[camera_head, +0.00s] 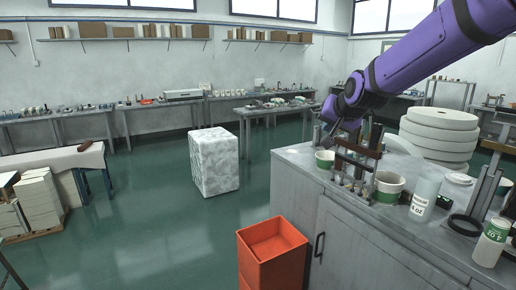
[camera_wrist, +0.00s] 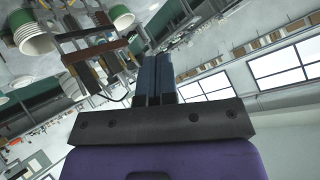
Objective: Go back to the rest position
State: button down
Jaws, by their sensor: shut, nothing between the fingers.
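My gripper (camera_wrist: 154,78) shows in the wrist view with its two dark fingers side by side and closed. Nothing shows between them. In the head view my purple arm reaches in from the upper right, and its end is over the far part of the grey workbench (camera_head: 345,232), by a small forming fixture (camera_head: 358,155). The fingertips are hard to make out there. The wrist view is tilted and shows the fixture (camera_wrist: 98,50) to the left of the fingers, with white and green cups beyond it.
On the workbench stand green-white cups (camera_head: 387,186), a clear cup (camera_head: 425,192) and a white-green bottle (camera_head: 491,242). An orange bin (camera_head: 272,250) stands at its left front. A white wrapped block (camera_head: 214,160) and stacked white rolls (camera_head: 440,135) stand on the floor. Green floor is open at left.

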jog(key=s+d+n+g+h, duration=0.1)
jog(key=s+d, duration=0.4)
jog(key=s, duration=1.4)
jog(key=s+d+f+n+g+h, duration=0.1)
jog(key=s+d+g, duration=0.3)
jog(key=s, duration=1.5)
jog(key=shift+s+d+n, duration=0.2)
jog(key=shift+d+n, duration=0.5)
jog(key=shift+d, duration=0.25)
